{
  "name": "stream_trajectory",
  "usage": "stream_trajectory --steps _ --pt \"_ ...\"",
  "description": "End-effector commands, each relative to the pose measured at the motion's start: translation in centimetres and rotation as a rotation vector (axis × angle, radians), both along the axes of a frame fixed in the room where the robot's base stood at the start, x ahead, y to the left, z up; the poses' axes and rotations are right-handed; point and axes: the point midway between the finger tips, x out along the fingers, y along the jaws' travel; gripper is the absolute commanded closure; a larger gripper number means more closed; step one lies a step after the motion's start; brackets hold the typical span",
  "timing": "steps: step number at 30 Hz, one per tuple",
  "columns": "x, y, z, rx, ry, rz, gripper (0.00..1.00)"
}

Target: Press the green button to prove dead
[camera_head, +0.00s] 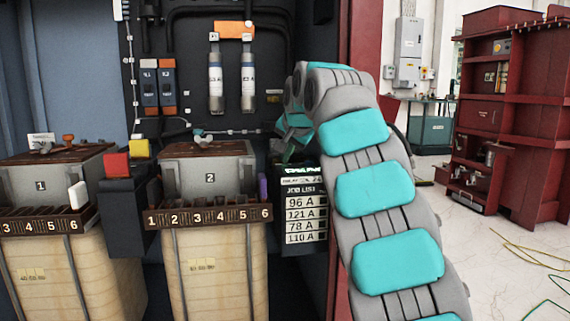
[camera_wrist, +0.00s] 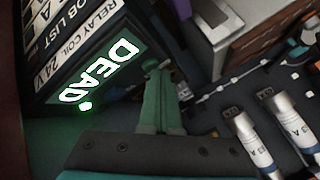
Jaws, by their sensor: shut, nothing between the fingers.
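The dark panel with the job list (camera_head: 302,215) hangs right of the box marked 2. In the wrist view, its lit display reads DEAD (camera_wrist: 98,70) in white and green, with a small glowing green dot (camera_wrist: 85,107) beside it. My gripper (camera_wrist: 157,70) is shut and empty, its teal fingers reaching to the panel's edge beside the display. In the head view, my gripper (camera_head: 292,150) is at the panel's top, partly behind my arm. I cannot make out the green button clearly; the fingertips may cover it. Whether they touch it, I cannot tell.
Boxes marked 1 (camera_head: 40,187) and 2 (camera_head: 210,178) stand below. A red cabinet edge (camera_head: 358,45) is close behind my arm.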

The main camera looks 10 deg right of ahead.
Motion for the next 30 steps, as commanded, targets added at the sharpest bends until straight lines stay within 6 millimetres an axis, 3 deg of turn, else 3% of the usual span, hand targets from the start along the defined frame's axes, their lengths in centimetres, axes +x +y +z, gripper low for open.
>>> stream_trajectory --steps 13,25,30 --pt "0.0 0.1 1.7 -0.001 0.0 0.001 1.0" --pt "0.0 0.0 1.8 0.0 0.001 0.001 1.0" --pt "0.0 0.1 2.9 0.0 0.001 0.001 1.0"
